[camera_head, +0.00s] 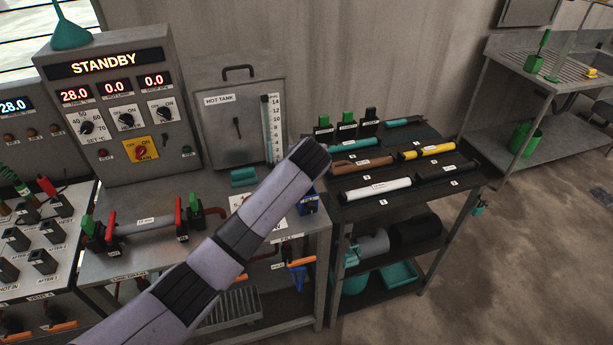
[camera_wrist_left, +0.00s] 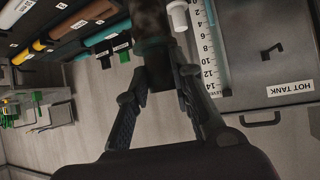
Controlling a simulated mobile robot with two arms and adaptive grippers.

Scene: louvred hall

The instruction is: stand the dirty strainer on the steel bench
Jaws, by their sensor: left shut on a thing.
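In the left wrist view, my left gripper (camera_wrist_left: 160,85) is shut on a dark, grimy cylindrical piece with a dull dark-teal lower part, which looks like the dirty strainer (camera_wrist_left: 151,28). Its far end runs out of the top of the picture. In the head view my left arm reaches up to the right in front of the hot tank bench, and its gripper and the held piece are hidden. A steel bench (camera_head: 541,68) with a ribbed top stands at the far right, apart from my arm. My right gripper is not in view.
The hot tank (camera_head: 237,95) stands behind my arm, beside a control panel (camera_head: 105,75) reading STANDBY. A dark rack (camera_head: 437,192) holds several coloured tubes. A green bucket (camera_head: 524,139) is on the steel bench's lower shelf. Floor is clear before that bench.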

